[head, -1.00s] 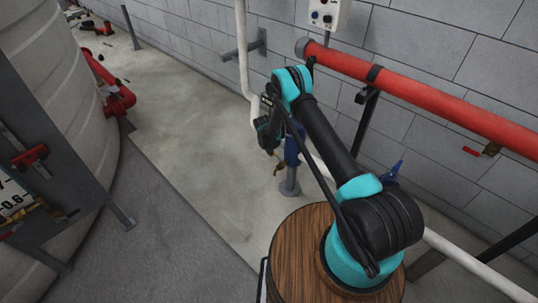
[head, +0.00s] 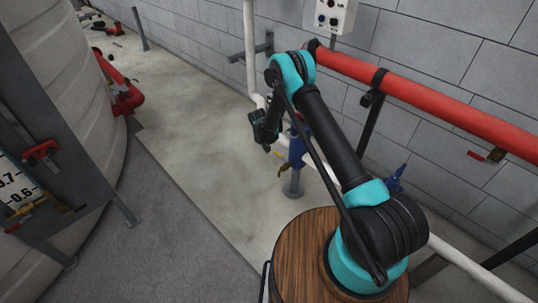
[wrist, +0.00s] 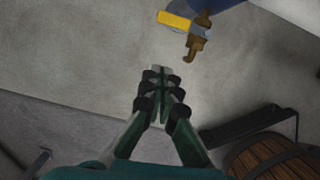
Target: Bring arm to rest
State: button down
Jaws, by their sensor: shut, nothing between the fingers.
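My arm rises from its round wooden-topped base and reaches up and away to the left in the head view. My gripper (head: 267,146) hangs at its end, small and dark there, in front of the pale floor and left of a blue pipe fitting. In the wrist view my gripper (wrist: 160,72) points away with its fingers together and nothing between them. A brass tap (wrist: 197,45) with a yellow handle (wrist: 174,21) lies beyond the fingertips, apart from them. The same blue fitting (head: 297,150) shows in the head view, partly behind my arm.
A red pipe (head: 430,95) runs along the grey block wall on the right. A white pipe (head: 250,50) and a control box (head: 330,14) are behind the arm. A large pale tank (head: 75,90) stands at left. The floor (head: 190,140) between is clear.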

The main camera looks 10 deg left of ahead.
jog(key=shift+v, duration=1.4)
jog(key=s+d+r+m, duration=0.35)
jog(key=d+r, duration=0.25)
jog(key=r, duration=0.3)
jog(key=s+d+r+m+y, duration=0.1)
jog(key=s+d+r+m, duration=0.2)
jog(key=d+r+m, duration=0.35)
jog(key=s+d+r+m, duration=0.3)
jog(key=d+r, duration=0.3)
jog(key=r, duration=0.5)
jog(key=s+d+r+m+t, duration=0.1)
jog(key=s+d+r+m, duration=0.3)
jog(key=s, duration=0.3)
jog(key=s+d+r+m, duration=0.3)
jog(key=s+d+m, duration=0.1)
jog(key=s+d, duration=0.15)
jog(key=s+d+f+m, duration=0.1)
jog(key=s+d+m, duration=0.3)
jog(key=s+m, duration=0.4)
jog(key=s, duration=0.7)
jog(key=shift+s+d+f+t+y, duration=0.2)
jog(key=shift+t+y, duration=0.1)
jog(key=shift+t, duration=0.1)
jog(key=shift+a, duration=0.1)
